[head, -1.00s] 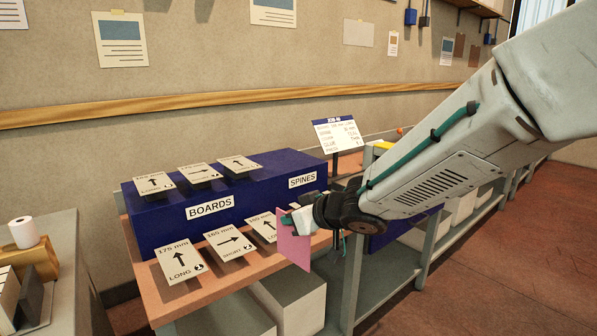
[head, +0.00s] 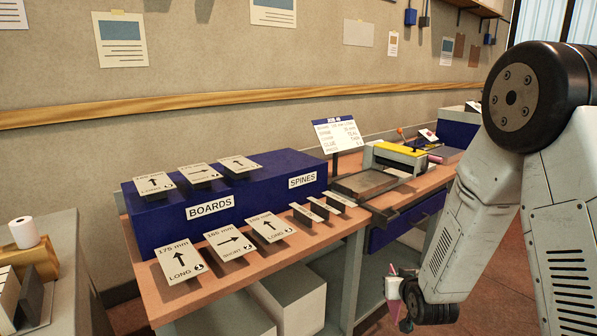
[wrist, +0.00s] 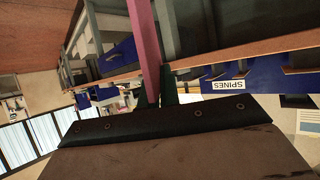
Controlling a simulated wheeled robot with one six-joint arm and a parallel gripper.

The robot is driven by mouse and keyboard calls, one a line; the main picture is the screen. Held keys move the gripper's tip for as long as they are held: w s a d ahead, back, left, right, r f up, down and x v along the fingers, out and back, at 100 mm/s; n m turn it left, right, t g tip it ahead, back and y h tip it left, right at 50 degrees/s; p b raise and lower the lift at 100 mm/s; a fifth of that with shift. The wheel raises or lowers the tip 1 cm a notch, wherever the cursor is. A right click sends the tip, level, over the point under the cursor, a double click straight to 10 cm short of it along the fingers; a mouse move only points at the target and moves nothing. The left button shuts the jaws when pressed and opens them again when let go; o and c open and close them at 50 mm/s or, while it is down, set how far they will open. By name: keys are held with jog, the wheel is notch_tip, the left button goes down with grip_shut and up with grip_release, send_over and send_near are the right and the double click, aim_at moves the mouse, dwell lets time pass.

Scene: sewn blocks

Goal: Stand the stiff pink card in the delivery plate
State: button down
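The pink card (wrist: 147,45) shows nearly edge-on in the wrist view, running up from between the dark fingers of my gripper (wrist: 155,88). My gripper is shut on it. In the head view my gripper (head: 403,300) hangs low at the lower right, in front of the bench, below the height of its top. Only a small sliver of the pink card (head: 392,271) shows there, the rest being hidden or turned away. I cannot make out a delivery plate in either view.
The wooden bench (head: 345,246) carries a blue stand (head: 150,222) labelled BOARDS and SPINES, with several label cards. A yellow-topped press (head: 398,152) stands behind, with a job sign (head: 338,134) beside it. Another counter (head: 70,270) is at the left. Open floor lies right of the bench.

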aim_at(398, 313)
jog(key=s+f, duration=0.1)
jog(key=f, duration=0.1)
jog(key=s+f, duration=0.4)
jog(key=f, duration=0.1)
jog(key=shift+s, duration=0.1)
